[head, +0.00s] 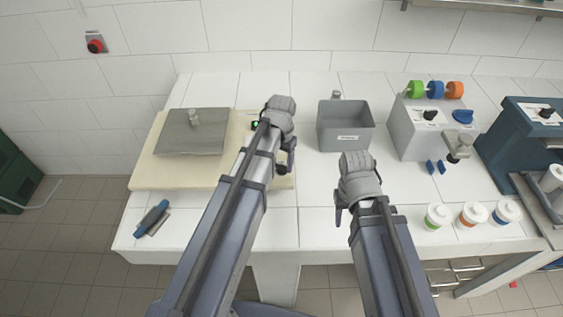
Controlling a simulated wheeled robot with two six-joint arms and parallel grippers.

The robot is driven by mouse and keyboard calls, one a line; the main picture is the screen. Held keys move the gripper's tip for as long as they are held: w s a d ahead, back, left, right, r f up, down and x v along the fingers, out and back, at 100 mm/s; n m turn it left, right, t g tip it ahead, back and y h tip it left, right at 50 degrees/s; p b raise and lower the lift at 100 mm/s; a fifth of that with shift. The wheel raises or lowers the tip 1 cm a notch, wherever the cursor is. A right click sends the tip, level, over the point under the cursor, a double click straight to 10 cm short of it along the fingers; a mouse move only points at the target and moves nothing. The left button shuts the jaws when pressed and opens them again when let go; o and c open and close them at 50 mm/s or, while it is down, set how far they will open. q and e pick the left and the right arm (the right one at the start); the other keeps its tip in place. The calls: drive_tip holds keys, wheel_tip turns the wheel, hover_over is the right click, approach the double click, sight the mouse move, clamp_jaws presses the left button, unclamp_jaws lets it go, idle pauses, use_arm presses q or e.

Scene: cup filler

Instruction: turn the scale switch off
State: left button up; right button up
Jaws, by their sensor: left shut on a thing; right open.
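The scale is a low cream base (147,172) with a grey plate (175,142) on top, at the left of the white counter. A small metal cylinder (194,117) stands on the plate. A small green-lit display (255,124) shows at the scale's right, partly behind my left arm. My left gripper (288,160) is at the scale's right end, shut on what seems to be the scale switch; the gripper hides the switch and its position. My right gripper (341,207) is open and empty over the counter, right of the scale.
A grey labelled bin (345,137) stands behind my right gripper. A dispenser (414,133) with coloured knobs and a blue machine (520,145) stand at the right. Several lidded cups (438,217) line the front right. A blue-handled tool (152,217) lies front left.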

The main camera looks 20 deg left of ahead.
sight(282, 165)
use_arm(q)
drive_tip(key=n, duration=0.5)
drive_tip(key=shift+n, duration=0.7)
drive_tip(key=o, duration=1.4)
drive_tip(key=shift+r, duration=0.1)
wheel_tip(282, 165, up, 8)
drive_tip(key=p, duration=0.8)
drive_tip(key=shift+s+f, duration=0.1)
drive_tip(key=shift+f, duration=0.15)
